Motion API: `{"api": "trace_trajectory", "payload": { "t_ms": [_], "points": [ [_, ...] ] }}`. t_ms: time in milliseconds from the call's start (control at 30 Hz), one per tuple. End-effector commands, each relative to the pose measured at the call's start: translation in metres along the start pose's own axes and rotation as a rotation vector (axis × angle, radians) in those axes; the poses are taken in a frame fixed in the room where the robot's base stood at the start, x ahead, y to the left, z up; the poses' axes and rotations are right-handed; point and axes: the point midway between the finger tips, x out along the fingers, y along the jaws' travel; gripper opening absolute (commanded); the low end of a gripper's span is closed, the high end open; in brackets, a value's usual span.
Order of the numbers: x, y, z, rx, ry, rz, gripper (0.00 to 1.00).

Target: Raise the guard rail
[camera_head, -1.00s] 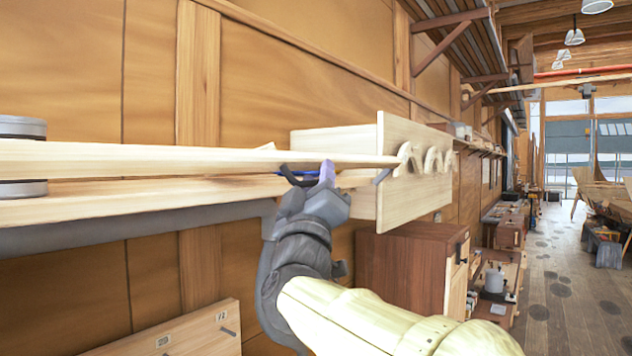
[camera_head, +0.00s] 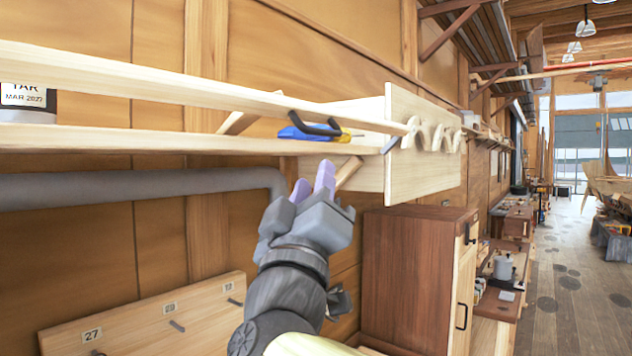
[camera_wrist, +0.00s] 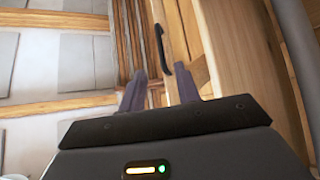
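The guard rail (camera_head: 200,91) is a long pale wooden bar running along the front of a wall shelf (camera_head: 180,141), above its board. Its right end meets a pale end panel (camera_head: 425,155) with wavy cut-outs.
A blue and yellow tool (camera_head: 300,133) lies on the shelf near the handle. A tar can (camera_head: 28,100) stands at the left. A grey pipe (camera_head: 130,188) runs under the shelf. A brown cabinet (camera_head: 415,270) stands below right. Open floor (camera_head: 560,290) lies further right.

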Motion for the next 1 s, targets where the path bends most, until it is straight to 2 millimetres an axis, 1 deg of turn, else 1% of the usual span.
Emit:
{"api": "trace_trajectory", "payload": {
  "t_ms": [33,100,200,333,533,567,600,667,700,733,767,867,967,1000],
  "points": [
    [-0.013,-0.002,0.003,0.001,0.002,0.001,0.32],
    [-0.023,-0.001,0.002,0.0,0.001,0.001,0.32],
    [-0.033,-0.001,0.001,0.0,0.001,0.001,0.32],
    [-0.038,0.0,0.0,0.0,0.0,0.001,0.32],
    [-0.037,0.0,0.0,0.0,0.0,0.001,0.32],
    [-0.037,0.0,0.0,0.0,0.0,0.001,0.3],
    [-0.037,0.0,0.0,0.0,0.0,0.0,0.23],
    [-0.037,-0.003,0.002,0.001,0.002,-0.009,0.11],
    [-0.036,-0.008,0.004,0.003,0.005,-0.023,0.03],
    [-0.036,-0.013,0.006,0.008,0.007,-0.038,0.0],
    [-0.036,-0.02,0.01,0.013,0.009,-0.06,0.0],
    [-0.035,-0.055,0.03,0.043,0.011,-0.173,0.0],
    [-0.042,-0.103,0.067,0.094,-0.026,-0.345,0.0],
    [-0.048,-0.123,0.086,0.117,-0.059,-0.425,0.0]
  ]
}}
